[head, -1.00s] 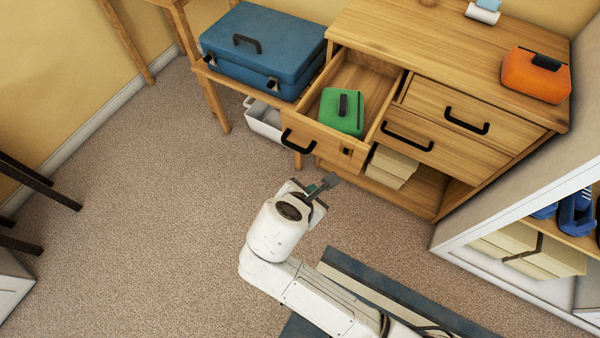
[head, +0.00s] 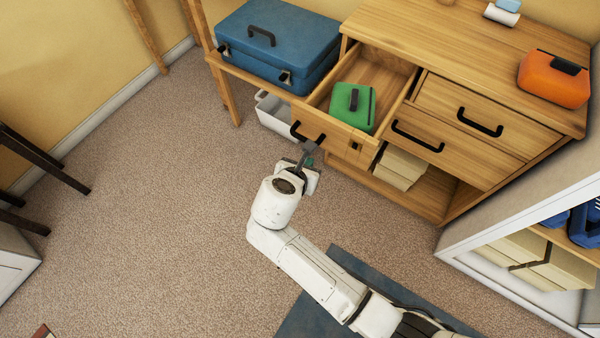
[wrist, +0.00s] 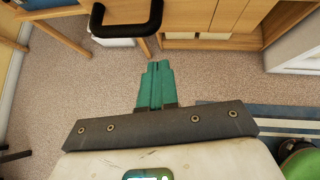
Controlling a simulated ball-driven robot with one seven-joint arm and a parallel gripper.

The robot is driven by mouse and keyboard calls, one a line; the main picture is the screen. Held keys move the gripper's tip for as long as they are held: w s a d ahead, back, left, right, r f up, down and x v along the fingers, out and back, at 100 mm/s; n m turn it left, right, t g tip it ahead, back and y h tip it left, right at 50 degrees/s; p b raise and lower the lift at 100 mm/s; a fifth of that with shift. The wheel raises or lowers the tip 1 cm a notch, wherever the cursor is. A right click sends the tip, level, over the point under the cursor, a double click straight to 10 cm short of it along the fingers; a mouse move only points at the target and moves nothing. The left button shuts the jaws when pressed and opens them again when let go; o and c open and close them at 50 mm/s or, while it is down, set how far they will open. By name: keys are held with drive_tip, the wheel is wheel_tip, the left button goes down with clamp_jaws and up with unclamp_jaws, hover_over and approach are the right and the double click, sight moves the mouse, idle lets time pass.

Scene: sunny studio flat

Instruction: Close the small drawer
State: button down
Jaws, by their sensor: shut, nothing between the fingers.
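The open drawer (head: 335,128) is pulled out from the upper left of the wooden dresser (head: 440,40). It has a black bar handle (head: 306,133) on its front and a green case (head: 352,106) inside. My gripper (head: 310,149) is shut and empty, close to the drawer front just below the handle in the head view. In the wrist view, my teal fingers (wrist: 156,85) are together, and the black handle (wrist: 126,22) shows beyond them at the top. I cannot tell whether the fingers touch the drawer.
A blue case (head: 278,45) lies on a wooden stand left of the dresser, with a white bin (head: 277,115) below. Two shut drawers (head: 480,110) are to the right. An orange case (head: 553,78) is on top.

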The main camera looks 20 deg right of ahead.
drive_tip(key=shift+w+d+r, duration=0.3)
drive_tip(key=shift+w+d, duration=0.6)
drive_tip(key=shift+w, duration=0.05)
drive_tip(key=w+d+b, duration=0.1)
drive_tip(key=w+d, duration=0.5)
drive_tip(key=d, duration=0.2)
drive_tip(key=w+d+b, duration=0.1)
drive_tip(key=w+d, duration=0.5)
drive_tip(key=d, duration=0.2)
drive_tip(key=w+d+b, duration=0.1)
drive_tip(key=w+d, duration=0.5)
drive_tip(key=d, duration=0.3)
drive_tip(key=shift+f, duration=0.15)
drive_tip(key=shift+w+d, duration=0.3)
drive_tip(key=shift+d, duration=0.05)
drive_tip(key=shift+r, duration=0.2)
drive_tip(key=shift+w+d+r, duration=0.1)
drive_tip(key=shift+r, duration=0.05)
